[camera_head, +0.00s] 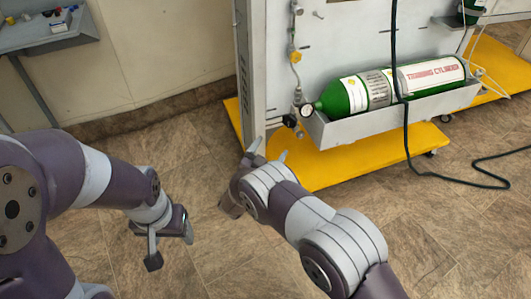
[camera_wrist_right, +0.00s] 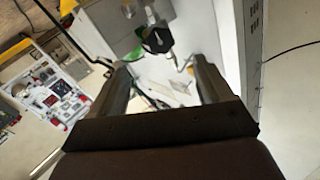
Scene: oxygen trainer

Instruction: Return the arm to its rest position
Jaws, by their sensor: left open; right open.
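My right gripper (camera_head: 268,153) is at the left post of the white panel in the head view, left of the green cylinder's gauge. In the right wrist view the right gripper (camera_wrist_right: 165,88) shows its two fingers apart with nothing between them. A round dark knob or gauge (camera_wrist_right: 157,40) lies beyond the fingertips there, apart from them. My left gripper (camera_head: 170,246) hangs over the tiled floor at the lower left, open and empty. The arm of the right gripper reaches in from the lower right.
A green cylinder (camera_head: 350,94) lies in a grey tray (camera_head: 385,123) on the white panel (camera_head: 340,40), above a yellow base (camera_head: 355,166). A black cable (camera_head: 407,135) hangs down and runs across the floor. A small grey shelf (camera_head: 70,38) is at the upper left. The floor between is clear.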

